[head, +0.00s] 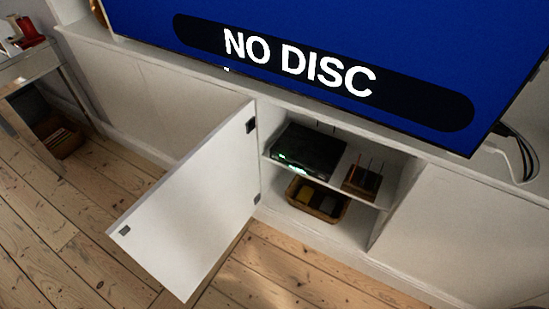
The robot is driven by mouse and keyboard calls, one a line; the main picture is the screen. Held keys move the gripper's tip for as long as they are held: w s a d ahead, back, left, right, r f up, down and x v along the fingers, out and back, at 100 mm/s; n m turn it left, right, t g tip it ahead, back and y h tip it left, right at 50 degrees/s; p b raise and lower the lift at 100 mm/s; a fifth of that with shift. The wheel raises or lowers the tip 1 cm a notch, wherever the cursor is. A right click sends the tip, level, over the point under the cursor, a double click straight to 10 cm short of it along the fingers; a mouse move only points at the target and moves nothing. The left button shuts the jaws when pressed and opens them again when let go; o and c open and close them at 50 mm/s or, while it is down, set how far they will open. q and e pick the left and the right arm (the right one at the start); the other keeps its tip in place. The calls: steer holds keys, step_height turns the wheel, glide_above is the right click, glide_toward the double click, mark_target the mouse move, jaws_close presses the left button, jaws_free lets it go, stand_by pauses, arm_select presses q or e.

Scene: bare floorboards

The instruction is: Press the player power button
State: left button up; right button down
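In the head view, a black player (311,148) sits on the upper shelf inside a white cabinet. Small green lights show at its front left. Its power button is too small to make out. A large screen (340,35) above the cabinet is lit blue and reads "NO DISC". The white cabinet door (190,205) stands wide open to the left. Neither of my grippers is in view.
A small dark box with antennas (362,182) stands right of the player. A basket (318,199) sits in the compartment below. Bare floorboards (285,275) lie in front. A side table (32,68) stands at far left. Cables (520,150) hang at right.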

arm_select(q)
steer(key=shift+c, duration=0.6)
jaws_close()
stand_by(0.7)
